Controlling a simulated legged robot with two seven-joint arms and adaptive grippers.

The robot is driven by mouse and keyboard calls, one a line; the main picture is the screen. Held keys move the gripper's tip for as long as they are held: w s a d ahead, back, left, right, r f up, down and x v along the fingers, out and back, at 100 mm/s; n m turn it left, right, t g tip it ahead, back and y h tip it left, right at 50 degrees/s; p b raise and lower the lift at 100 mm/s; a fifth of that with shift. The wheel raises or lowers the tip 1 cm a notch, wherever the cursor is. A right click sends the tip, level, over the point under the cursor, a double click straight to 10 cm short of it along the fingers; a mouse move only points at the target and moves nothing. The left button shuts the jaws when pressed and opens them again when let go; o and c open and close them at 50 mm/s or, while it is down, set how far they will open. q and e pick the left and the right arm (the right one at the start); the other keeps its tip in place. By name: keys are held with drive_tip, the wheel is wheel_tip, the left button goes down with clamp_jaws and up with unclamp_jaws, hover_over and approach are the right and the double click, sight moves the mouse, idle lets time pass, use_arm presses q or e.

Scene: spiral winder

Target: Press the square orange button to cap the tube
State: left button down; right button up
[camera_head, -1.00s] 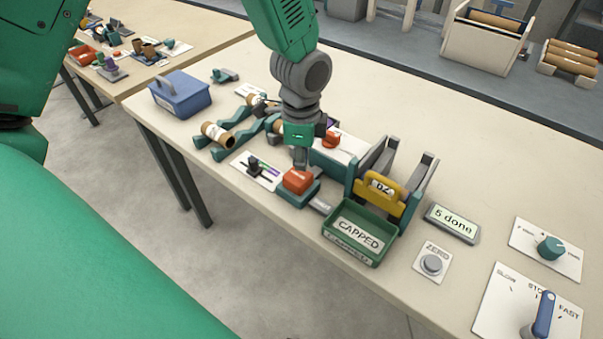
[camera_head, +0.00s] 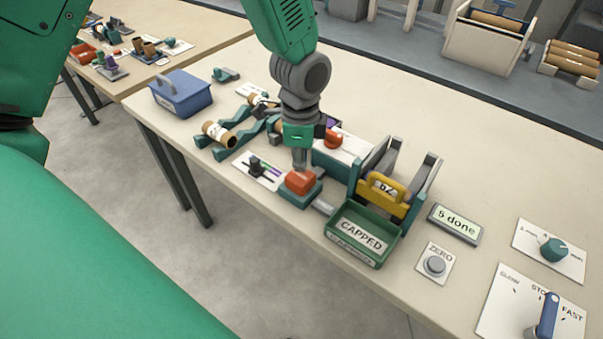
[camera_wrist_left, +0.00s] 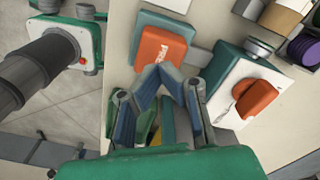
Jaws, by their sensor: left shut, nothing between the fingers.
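The square orange button (camera_head: 300,182) sits on a teal base near the table's front edge. It also shows in the left wrist view (camera_wrist_left: 161,47), with partly hidden lettering on its face. My left gripper (camera_head: 300,166) is shut and empty, pointing down at the button's back edge. In the left wrist view its fingertips (camera_wrist_left: 160,73) overlap the button's lower edge; I cannot tell whether they touch it. A cardboard tube (camera_head: 217,133) lies on teal supports to the left. More tube ends show partly behind my left arm. My right gripper is not in view.
A display reads "5 done" (camera_head: 455,222). A ZERO button (camera_head: 435,264), a teal knob and a blue lever are farther right. A blue box (camera_head: 181,95) stands left.

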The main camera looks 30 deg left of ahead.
sight(300, 175)
use_arm(q)
drive_tip(key=shift+a+f, duration=0.3)
drive_tip(key=shift+f, duration=0.25)
drive_tip(key=shift+d+f+b, duration=0.45)
drive_tip(key=shift+f, duration=0.05)
drive_tip(key=shift+a+f, duration=0.25)
drive_tip(key=shift+f, duration=0.45)
drive_tip(key=shift+f+b, duration=0.5)
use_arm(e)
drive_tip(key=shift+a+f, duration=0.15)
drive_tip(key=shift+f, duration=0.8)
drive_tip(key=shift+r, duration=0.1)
use_arm(q)
wheel_tip(300, 175, up, 8)
drive_tip(key=p, duration=0.8)
drive_tip(key=shift+r, duration=0.15)
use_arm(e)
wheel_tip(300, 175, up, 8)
